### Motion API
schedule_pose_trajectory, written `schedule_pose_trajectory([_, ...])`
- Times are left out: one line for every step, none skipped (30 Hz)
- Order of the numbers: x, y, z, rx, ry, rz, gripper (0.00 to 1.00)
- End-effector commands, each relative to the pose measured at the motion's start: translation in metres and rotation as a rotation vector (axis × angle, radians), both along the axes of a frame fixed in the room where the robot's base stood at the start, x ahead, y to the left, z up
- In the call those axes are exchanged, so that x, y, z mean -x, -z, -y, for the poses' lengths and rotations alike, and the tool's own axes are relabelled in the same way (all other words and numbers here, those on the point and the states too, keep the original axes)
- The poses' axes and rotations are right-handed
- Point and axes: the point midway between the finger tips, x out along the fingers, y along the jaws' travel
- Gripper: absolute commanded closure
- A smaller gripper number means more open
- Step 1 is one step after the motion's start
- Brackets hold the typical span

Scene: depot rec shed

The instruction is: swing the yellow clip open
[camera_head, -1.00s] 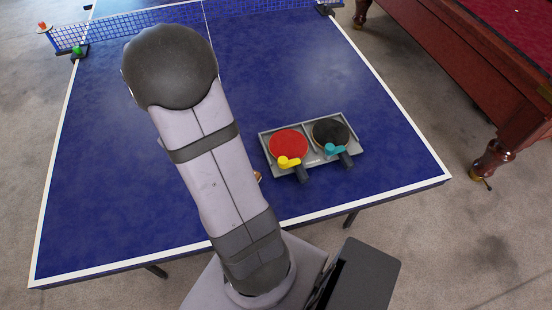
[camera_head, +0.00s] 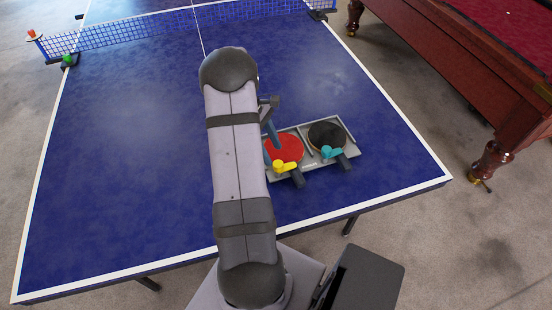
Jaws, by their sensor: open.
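The yellow clip (camera_head: 285,167) lies across the handle of the red paddle (camera_head: 284,149), which rests in the left half of a grey tray (camera_head: 307,144) on the blue table. A teal clip (camera_head: 331,152) lies across the handle of the black paddle (camera_head: 327,135) in the right half. My gripper (camera_head: 269,142) shows partly behind my arm, at the tray's left end near the red paddle. Its jaws are open, with nothing seen between them. It is left of and beyond the yellow clip, seemingly apart from it. My arm hides the tray's left edge.
The table tennis table (camera_head: 120,160) is clear left of my arm. A net (camera_head: 120,37) crosses its far part, with a green ball (camera_head: 68,60) by the left post. A wooden billiard table (camera_head: 480,70) stands at the right.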

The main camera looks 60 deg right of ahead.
Motion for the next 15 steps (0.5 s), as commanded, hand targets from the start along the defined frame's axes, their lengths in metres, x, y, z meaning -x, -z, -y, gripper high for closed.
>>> schedule_pose_trajectory([0.004,0.005,-0.001,-0.004,0.002,-0.002,0.54])
schedule_pose_trajectory([0.005,0.009,-0.001,-0.004,0.002,-0.002,0.54])
schedule_pose_trajectory([0.007,0.013,-0.001,-0.004,0.003,-0.002,0.54])
schedule_pose_trajectory([0.009,0.017,-0.001,-0.004,0.003,-0.002,0.54])
schedule_pose_trajectory([0.01,0.021,-0.001,-0.004,0.002,-0.003,0.54])
schedule_pose_trajectory([0.012,0.025,-0.001,-0.003,0.001,-0.001,0.54])
schedule_pose_trajectory([0.013,0.028,-0.001,-0.003,0.0,-0.002,0.54])
schedule_pose_trajectory([0.014,0.031,0.0,-0.004,0.002,-0.002,0.54])
schedule_pose_trajectory([0.015,0.035,0.0,-0.001,0.002,-0.001,0.54])
schedule_pose_trajectory([0.016,0.037,0.0,-0.001,0.002,-0.001,0.54])
schedule_pose_trajectory([0.017,0.039,0.0,-0.002,0.002,-0.001,0.54])
schedule_pose_trajectory([0.018,0.042,0.0,-0.002,0.003,0.0,0.54])
schedule_pose_trajectory([0.018,0.043,0.0,-0.001,0.003,0.0,0.54])
schedule_pose_trajectory([0.019,0.044,0.0,0.0,0.002,0.001,0.54])
schedule_pose_trajectory([0.019,0.045,0.0,0.0,0.002,0.001,0.54])
